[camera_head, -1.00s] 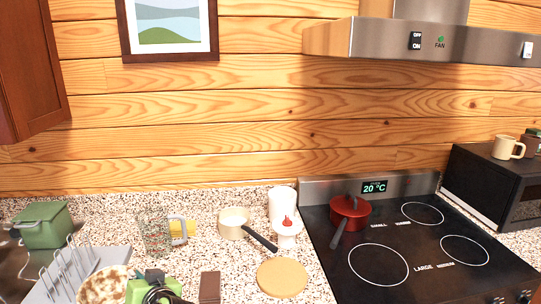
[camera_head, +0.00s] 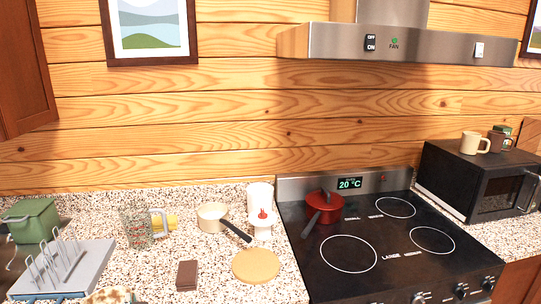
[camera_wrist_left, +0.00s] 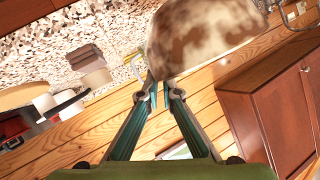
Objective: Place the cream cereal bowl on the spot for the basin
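A cream bowl with brown mottling (camera_head: 110,296) shows only its top at the bottom edge of the head view. In the left wrist view the bowl (camera_wrist_left: 205,38) is large and blurred, right at the fingertips of my left gripper (camera_wrist_left: 160,82). The two green fingers are close together and appear shut on the bowl's edge, with the bowl held above the counter. The exact contact is hard to see. I cannot make out a marked spot for a basin. My right gripper is in neither view.
A grey dish rack (camera_head: 65,268) and green box (camera_head: 32,219) are at left. A glass jug (camera_head: 137,228), cream saucepan (camera_head: 212,216), brown block (camera_head: 187,275) and round board (camera_head: 256,265) occupy the counter. The stove (camera_head: 390,250) is right. Speckled counter (camera_head: 150,270) beside the rack is bare.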

